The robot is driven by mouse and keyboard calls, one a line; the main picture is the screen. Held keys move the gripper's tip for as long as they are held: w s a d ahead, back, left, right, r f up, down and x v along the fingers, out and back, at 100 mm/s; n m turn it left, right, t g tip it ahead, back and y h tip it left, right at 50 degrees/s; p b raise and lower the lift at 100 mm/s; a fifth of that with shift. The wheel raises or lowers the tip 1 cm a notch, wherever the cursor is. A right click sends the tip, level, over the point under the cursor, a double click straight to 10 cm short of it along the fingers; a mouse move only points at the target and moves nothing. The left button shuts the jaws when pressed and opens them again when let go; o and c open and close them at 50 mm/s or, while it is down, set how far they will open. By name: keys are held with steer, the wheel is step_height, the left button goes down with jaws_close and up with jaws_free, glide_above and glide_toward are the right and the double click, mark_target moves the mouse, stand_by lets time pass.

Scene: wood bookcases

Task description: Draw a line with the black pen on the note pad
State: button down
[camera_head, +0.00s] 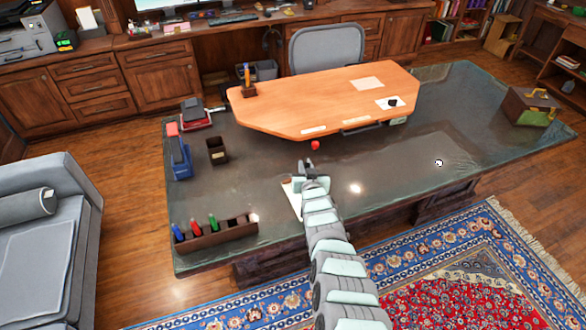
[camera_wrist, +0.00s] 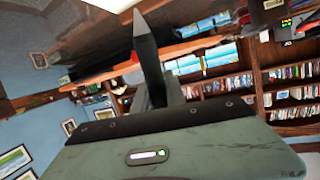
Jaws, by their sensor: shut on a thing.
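My gripper (camera_head: 312,183) is low over the near edge of the dark glass desk (camera_head: 370,160), beside a small white note pad (camera_head: 291,200). In the wrist view the black pen (camera_wrist: 148,55) stands out from my gripper (camera_wrist: 155,97) as a dark shaft tapering to a point, and the jaws are shut on it. The pen's tip is close to a white patch (camera_wrist: 110,4) at the top edge, which looks like the note pad. I cannot tell whether the tip touches it. In the head view my gripper hides the pen and covers part of the pad.
A brown tray (camera_head: 220,241) with blue, red and green markers stands at the desk's near left. A dark open box (camera_head: 217,151) and a blue stapler-like object (camera_head: 179,157) are behind it. A red ball (camera_head: 315,145) lies by the raised wooden top (camera_head: 300,100). The desk's right side is mostly clear.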

step_height(320, 180, down, 6)
steer(key=b, duration=0.5)
steer(key=shift+s+a+r, duration=0.1)
steer(key=shift+r, duration=0.05)
steer(key=shift+f+b, duration=0.55)
steer(key=shift+b, duration=0.15)
stand_by(0.9)
steer(key=shift+w+d+b, duration=0.3)
steer(key=shift+d+b, duration=0.35)
steer(key=shift+b, duration=0.05)
steer(key=shift+w+d+b, duration=0.15)
steer(key=shift+d+b, duration=0.05)
steer(key=shift+b, duration=0.2)
steer(key=shift+w+d+f+b, duration=0.1)
steer(key=shift+d+b, duration=0.2)
steer(key=shift+b, duration=0.25)
steer(key=shift+d, duration=0.15)
steer(key=shift+w+d+b, duration=0.35)
steer(key=shift+d+b, duration=0.3)
steer(key=shift+b, duration=0.85)
steer(key=shift+w+d+b, duration=0.3)
steer(key=shift+d+b, duration=0.3)
steer(key=shift+b, duration=0.9)
